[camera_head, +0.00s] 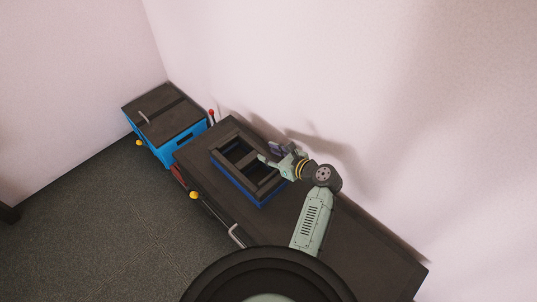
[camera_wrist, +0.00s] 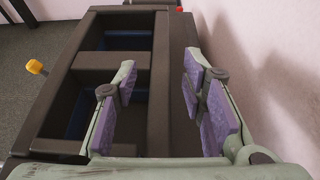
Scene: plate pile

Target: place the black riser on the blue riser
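The black riser (camera_head: 232,170), an open frame with a crossbar, sits on top of the blue riser (camera_head: 236,188) on the dark cabinet top. The black riser fills the left and middle of the wrist view (camera_wrist: 158,105). Blue surfaces of the blue riser (camera_wrist: 76,118) show through its openings. My gripper (camera_head: 270,154) is at the wall-side edge of the risers. In the wrist view my gripper (camera_wrist: 160,88) is open, with purple pads on either side of the black riser's right rail. I cannot tell whether a finger touches it. Much of the blue riser is hidden.
The dark cabinet top (camera_head: 365,247) is clear toward the lower right. A bright blue cabinet (camera_head: 165,125) stands beyond the far end. A yellow knob (camera_head: 194,195) and a grey handle (camera_head: 237,236) stick out at the front. The pale wall (camera_head: 300,80) runs close behind.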

